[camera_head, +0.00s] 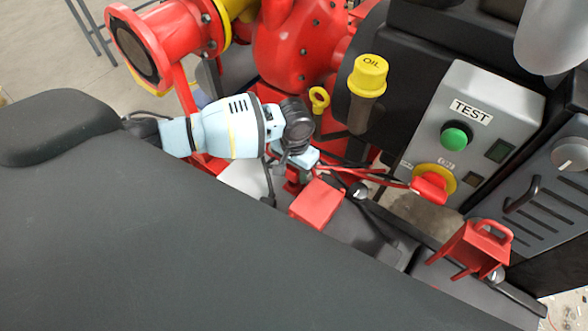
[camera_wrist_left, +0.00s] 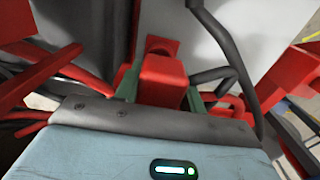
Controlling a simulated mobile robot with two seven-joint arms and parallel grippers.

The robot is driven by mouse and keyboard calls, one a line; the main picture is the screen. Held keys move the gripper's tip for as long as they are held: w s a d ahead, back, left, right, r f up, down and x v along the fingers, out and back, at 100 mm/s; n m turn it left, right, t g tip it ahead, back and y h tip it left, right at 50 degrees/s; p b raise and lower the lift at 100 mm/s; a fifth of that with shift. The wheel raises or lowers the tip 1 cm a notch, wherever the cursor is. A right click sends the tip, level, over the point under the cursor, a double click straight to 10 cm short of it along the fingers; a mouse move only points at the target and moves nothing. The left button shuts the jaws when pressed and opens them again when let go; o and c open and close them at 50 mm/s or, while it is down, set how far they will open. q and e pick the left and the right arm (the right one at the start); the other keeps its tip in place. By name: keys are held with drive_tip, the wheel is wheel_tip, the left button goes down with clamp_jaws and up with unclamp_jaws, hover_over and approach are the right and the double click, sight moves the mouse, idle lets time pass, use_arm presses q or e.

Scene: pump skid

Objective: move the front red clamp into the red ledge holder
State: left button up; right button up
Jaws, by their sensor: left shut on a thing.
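My left gripper (camera_head: 300,168) reaches in from the left and points down among the red pump parts. In the left wrist view its green fingertips (camera_wrist_left: 162,92) are shut on a red block-shaped piece (camera_wrist_left: 163,80), which appears to be the red clamp. In the head view the wrist and fingers mostly hide this piece. A red box (camera_head: 317,204) sits on the ledge just below and right of the gripper. A red bracket with a loop handle (camera_head: 472,250) stands farther right on the ledge. I cannot tell which of these is the ledge holder. My right gripper is not in view.
Black hoses lie around the ledge.

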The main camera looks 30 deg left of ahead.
use_arm(q)
drive_tip(key=shift+f+b, duration=0.4)
drive_tip(key=shift+f, duration=1.4)
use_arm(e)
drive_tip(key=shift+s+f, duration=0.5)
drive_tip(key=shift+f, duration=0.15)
use_arm(q)
drive_tip(key=o, duration=1.2)
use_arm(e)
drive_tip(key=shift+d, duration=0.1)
use_arm(q)
drive_tip(key=shift+o, duration=0.2)
wheel_tip(320, 180, up, 7)
drive_tip(key=shift+f+p, duration=0.15)
drive_tip(key=shift+p, duration=0.4)
drive_tip(key=shift+r, duration=0.65)
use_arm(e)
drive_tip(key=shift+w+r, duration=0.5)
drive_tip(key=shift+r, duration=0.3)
